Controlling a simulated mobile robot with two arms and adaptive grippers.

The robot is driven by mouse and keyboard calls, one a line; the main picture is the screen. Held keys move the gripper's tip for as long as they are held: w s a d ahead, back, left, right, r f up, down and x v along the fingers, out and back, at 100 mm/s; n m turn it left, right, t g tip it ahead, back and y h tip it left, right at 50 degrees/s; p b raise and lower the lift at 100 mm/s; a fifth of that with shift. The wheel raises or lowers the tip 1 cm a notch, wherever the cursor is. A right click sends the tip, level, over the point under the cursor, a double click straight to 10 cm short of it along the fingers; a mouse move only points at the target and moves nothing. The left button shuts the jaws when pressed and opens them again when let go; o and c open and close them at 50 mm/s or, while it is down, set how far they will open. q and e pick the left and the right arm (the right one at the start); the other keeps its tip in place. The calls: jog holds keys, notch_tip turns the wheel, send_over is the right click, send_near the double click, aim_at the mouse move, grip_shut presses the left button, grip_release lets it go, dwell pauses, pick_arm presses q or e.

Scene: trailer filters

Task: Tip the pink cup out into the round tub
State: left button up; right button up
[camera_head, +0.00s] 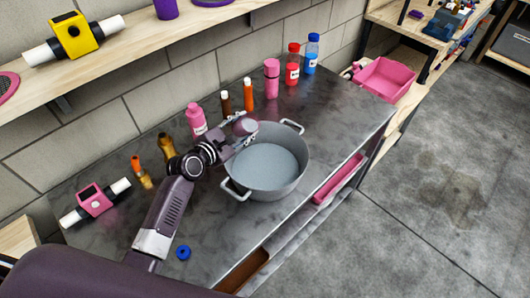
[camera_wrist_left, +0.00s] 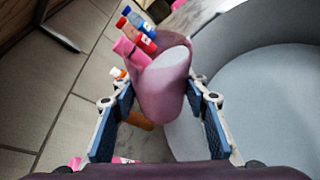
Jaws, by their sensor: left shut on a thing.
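The pink cup (camera_head: 245,127), dull mauve-pink, is at the far left rim of the round grey tub (camera_head: 268,190). My left gripper (camera_head: 238,135) is shut on the cup and holds it near that rim. In the left wrist view the cup (camera_wrist_left: 162,98) stands between the blue finger pads, and the tub (camera_wrist_left: 250,95) fills the right side. The cup looks tilted in the head view. I cannot make out what is in it. The tub's grey floor looks bare. My right gripper is not in view.
Pink (camera_head: 196,119), brown (camera_head: 226,103) and orange (camera_head: 248,95) bottles stand behind the tub. Red (camera_head: 292,66) and blue (camera_head: 311,55) bottles stand farther back.

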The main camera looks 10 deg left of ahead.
pick_arm(q)
jog(key=shift+d+r, duration=0.15)
jog(key=shift+d, duration=0.05)
jog(key=shift+a+r+m+b, duration=0.1)
jog(key=shift+a+m+b, duration=0.05)
jog(key=shift+m+b, duration=0.25)
jog(key=shift+t, duration=0.3)
jog(key=shift+d+r, duration=0.1)
jog(key=shift+d, duration=0.1)
jog(key=shift+a+m+y+b, duration=0.2)
jog(key=shift+m+y+b, duration=0.1)
jog(key=shift+b, duration=0.3)
jog(key=shift+d+b, duration=0.15)
jog(key=shift+b, duration=0.15)
jog(key=shift+f, duration=0.2)
